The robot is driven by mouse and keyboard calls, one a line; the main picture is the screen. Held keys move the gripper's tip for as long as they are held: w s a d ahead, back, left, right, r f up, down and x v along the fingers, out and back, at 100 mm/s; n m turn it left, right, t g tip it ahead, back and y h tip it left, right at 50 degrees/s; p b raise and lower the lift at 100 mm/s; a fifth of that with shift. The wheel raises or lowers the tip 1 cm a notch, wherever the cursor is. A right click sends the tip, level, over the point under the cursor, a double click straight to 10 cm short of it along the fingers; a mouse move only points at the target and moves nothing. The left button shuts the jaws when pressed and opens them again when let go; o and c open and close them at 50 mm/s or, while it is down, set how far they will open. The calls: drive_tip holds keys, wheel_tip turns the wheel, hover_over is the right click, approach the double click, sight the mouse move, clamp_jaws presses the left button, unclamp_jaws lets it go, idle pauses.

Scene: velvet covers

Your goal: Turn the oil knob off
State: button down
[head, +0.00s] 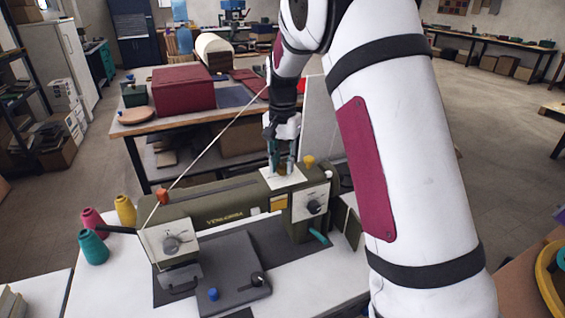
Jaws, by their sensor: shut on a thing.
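An olive-green sewing machine (232,203) stands on a white table. A white plate (270,183) lies on top of its right end. My gripper (283,170) points down at this plate and is shut on a small knob there. The fingers hide most of the knob, so its setting and any label cannot be read. I take it to be the oil knob, but I cannot confirm this. A yellow knob (309,161) stands just right of the gripper.
Black dials (313,206) and (171,244) sit on the machine's front faces. Thread cones, teal (93,248), pink and yellow, stand at the left. A taut thread (215,137) crosses up toward my arm. A red box (183,90) is on the table behind.

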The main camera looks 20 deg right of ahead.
sight(282, 165)
drive_tip(key=shift+m, duration=0.6)
drive_tip(key=c, duration=1.3)
unclamp_jaws()
wheel_tip(282, 165, up, 12)
drive_tip(key=shift+r, duration=0.1)
